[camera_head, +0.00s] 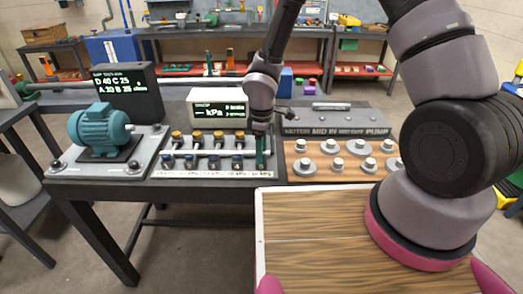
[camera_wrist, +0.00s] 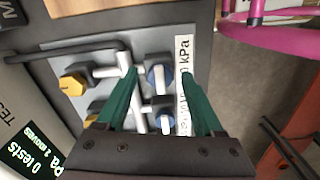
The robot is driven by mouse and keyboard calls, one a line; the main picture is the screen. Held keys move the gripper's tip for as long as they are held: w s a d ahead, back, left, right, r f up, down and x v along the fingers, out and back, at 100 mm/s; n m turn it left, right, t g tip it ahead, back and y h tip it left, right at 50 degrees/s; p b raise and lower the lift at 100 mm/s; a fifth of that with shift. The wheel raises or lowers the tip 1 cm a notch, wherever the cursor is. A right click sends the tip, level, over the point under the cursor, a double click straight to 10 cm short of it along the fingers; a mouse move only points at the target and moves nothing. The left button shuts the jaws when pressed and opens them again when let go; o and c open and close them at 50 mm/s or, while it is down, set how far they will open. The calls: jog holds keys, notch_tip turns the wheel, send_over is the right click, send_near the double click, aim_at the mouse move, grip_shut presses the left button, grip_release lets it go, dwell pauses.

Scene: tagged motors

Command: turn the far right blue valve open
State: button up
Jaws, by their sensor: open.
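The valve panel (camera_head: 205,174) carries a front row of blue valves and a back row of yellow valves. My gripper (camera_head: 261,164) reaches down over the right end of the blue row, and its green fingers hide the far right blue valve in the head view. In the wrist view my open gripper (camera_wrist: 160,72) has one finger on each side of that far right blue valve (camera_wrist: 154,79), with gaps beside it. Contact cannot be told. A neighbouring blue valve (camera_wrist: 165,121) shows closer to the gripper body.
A kPa display box (camera_head: 218,109) stands behind the panel. A teal motor (camera_head: 98,130) and a dark screen (camera_head: 127,91) are at left. A wooden board with several round metal parts (camera_head: 337,164) lies right. A wood-topped surface (camera_head: 315,230) is in front.

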grip_shut()
jog(key=shift+m, duration=0.3)
jog(key=m, duration=0.8)
jog(key=shift+m, duration=0.4)
jog(key=m, duration=0.4)
jog(key=shift+m, duration=2.3)
